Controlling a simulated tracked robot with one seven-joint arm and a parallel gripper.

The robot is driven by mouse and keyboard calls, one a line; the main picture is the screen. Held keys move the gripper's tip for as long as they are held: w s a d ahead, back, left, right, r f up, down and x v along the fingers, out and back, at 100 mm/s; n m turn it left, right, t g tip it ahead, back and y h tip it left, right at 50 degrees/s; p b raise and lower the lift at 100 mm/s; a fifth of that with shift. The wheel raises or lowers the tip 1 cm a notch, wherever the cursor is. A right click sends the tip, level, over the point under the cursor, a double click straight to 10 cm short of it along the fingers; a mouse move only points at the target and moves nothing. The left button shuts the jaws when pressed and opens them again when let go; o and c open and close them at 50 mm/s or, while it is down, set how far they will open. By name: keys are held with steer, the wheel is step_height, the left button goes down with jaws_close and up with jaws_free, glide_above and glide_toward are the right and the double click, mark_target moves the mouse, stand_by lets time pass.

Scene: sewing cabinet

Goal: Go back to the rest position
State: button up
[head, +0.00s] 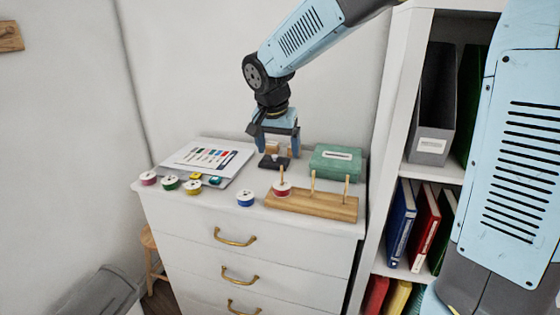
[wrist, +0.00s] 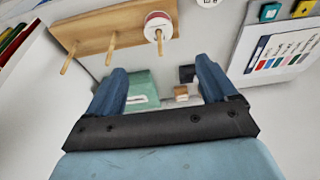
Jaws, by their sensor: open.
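My gripper (head: 279,145) is above the back of the white cabinet top (head: 225,208). Its two blue fingers stand apart with nothing between them; they also show in the wrist view (wrist: 158,85). Below and close to it in the picture is a small dark item with a wooden block (head: 273,158). A wooden rack (head: 312,203) with three pegs lies at the front right, with a red spool (head: 282,188) on its left peg. The wrist view also shows the rack (wrist: 95,28) and the red spool (wrist: 158,22).
A green box (head: 336,162) stands right of my gripper. A chart sheet (head: 208,157) lies at the left. Several spools stand along the front left edge, with a blue one (head: 245,199) nearest the rack. A white shelf (head: 432,170) with binders stands at the right.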

steer(key=s+d+r+n, duration=0.2)
steer(key=s+d+r, duration=0.5)
steer(key=s+d, duration=0.4)
steer(key=s+d+f+n+t+y, duration=0.1)
steer(key=s+d+n+t, duration=0.1)
steer(key=s+d, duration=0.7)
steer(key=shift+s+f, duration=0.25)
steer(key=shift+s, duration=0.95)
steer(key=shift+d, duration=0.1)
